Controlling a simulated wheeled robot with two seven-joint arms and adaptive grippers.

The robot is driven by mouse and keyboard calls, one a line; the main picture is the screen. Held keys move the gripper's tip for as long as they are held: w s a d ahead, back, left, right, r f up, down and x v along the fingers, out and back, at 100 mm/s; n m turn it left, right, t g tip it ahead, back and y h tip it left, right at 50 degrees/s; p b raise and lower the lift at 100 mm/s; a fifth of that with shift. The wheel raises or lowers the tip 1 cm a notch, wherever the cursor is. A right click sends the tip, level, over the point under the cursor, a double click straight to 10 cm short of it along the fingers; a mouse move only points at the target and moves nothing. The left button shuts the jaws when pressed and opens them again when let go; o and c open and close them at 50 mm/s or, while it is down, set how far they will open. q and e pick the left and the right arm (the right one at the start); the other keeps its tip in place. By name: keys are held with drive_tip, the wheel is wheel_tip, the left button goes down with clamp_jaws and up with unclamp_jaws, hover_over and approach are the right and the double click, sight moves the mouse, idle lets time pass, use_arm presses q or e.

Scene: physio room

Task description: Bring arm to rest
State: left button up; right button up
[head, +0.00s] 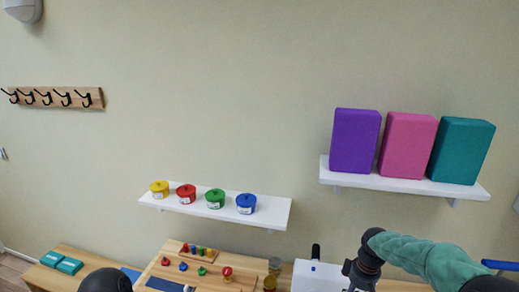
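My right arm, in a green sleeve, comes in from the lower right of the head view. Its black end (362,270) points down at the bottom edge, beside a white box (318,277) with a black upright part on top. The fingers cannot be made out, so I cannot see whether this gripper is open or shut. A rounded black part, probably of my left arm, shows at the lower left; the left gripper itself is not in view.
A wooden bench (206,272) below holds a board with small coloured pegs. A white shelf (270,213) carries yellow, red, green and blue pots. A higher shelf (328,176) at the right carries purple, pink and teal blocks. Teal boxes (68,266) lie at the lower left.

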drive_tip(key=s+a+f+m+y+b, duration=0.15)
drive_tip(key=a+f, duration=0.25)
drive_tip(key=f, duration=0.4)
drive_tip(key=s+a+f+b, duration=0.3)
drive_tip(key=a+f, duration=0.1)
drive_tip(key=f, duration=0.5)
drive_tip(key=s+a+f+m+y+b, duration=0.1)
drive_tip(key=s+a+f+m+b, duration=0.2)
drive_tip(key=s+a+f, duration=0.3)
drive_tip(key=s+a+f+m+y+b, duration=0.1)
drive_tip(key=s+a+f+m+b, duration=0.3)
drive_tip(key=s+f, duration=1)
drive_tip(key=b+x, duration=0.2)
drive_tip(key=x, duration=0.1)
drive_tip(key=shift+s+a, duration=0.25)
drive_tip(key=shift+a, duration=0.1)
drive_tip(key=shift+f, duration=0.15)
